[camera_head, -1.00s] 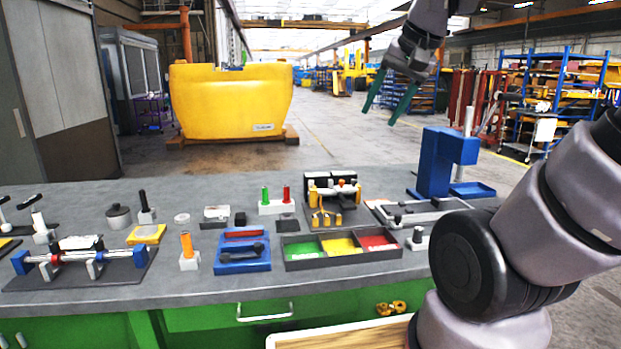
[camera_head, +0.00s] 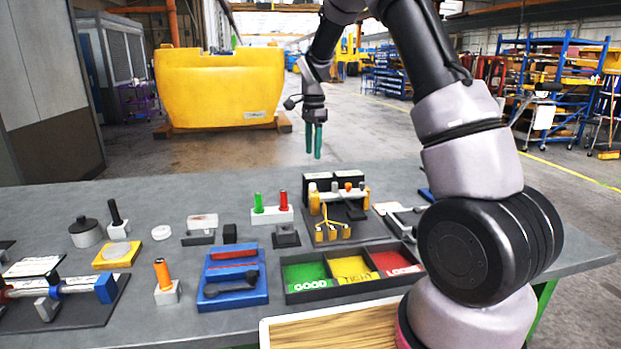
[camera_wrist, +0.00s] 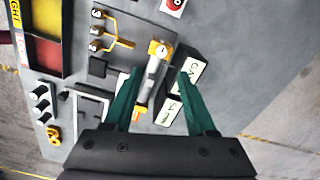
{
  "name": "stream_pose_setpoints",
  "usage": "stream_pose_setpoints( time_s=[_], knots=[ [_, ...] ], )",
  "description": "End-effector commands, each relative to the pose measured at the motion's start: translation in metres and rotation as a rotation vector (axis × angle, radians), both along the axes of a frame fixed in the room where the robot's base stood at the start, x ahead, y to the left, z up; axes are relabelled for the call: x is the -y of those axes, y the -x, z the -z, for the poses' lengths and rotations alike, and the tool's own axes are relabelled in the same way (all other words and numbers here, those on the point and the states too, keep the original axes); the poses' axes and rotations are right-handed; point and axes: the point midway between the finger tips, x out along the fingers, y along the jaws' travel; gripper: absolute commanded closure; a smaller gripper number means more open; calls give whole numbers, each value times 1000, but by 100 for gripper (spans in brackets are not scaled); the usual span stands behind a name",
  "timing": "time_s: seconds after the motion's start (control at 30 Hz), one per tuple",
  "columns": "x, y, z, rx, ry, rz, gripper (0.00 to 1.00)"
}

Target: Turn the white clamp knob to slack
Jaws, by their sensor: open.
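A small fixture with yellow end blocks and a pale bar (camera_wrist: 152,72) stands at the back of the bench. A round white piece (camera_wrist: 161,50), which looks like the white clamp knob, sits on its yellow end block; in the head view this end (camera_head: 313,188) is at the fixture's left. My gripper (camera_head: 314,156) points down above and behind the fixture, apart from it. In the wrist view my gripper (camera_wrist: 159,74) is open, with its green fingers spread on either side of the bar and nothing between them held. The knob's setting is too small to read.
Two black labelled boxes (camera_wrist: 184,86) stand right behind the fixture. In front are yellow hooks (camera_head: 333,229) and a three-part tray (camera_head: 286,282). A red button block (camera_wrist: 174,4) is nearby. Left are a blue tray (camera_head: 232,295) and several small stands.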

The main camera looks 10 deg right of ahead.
Motion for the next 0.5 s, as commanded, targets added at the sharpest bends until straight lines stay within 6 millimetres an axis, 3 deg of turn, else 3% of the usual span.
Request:
stream_pose_setpoints(
  time_s=[0.23,0.5],
  knots=[
    [0,-2,27,-8,6,10,44],
    [0,-2,79,-8,5,9,44]
  ],
)
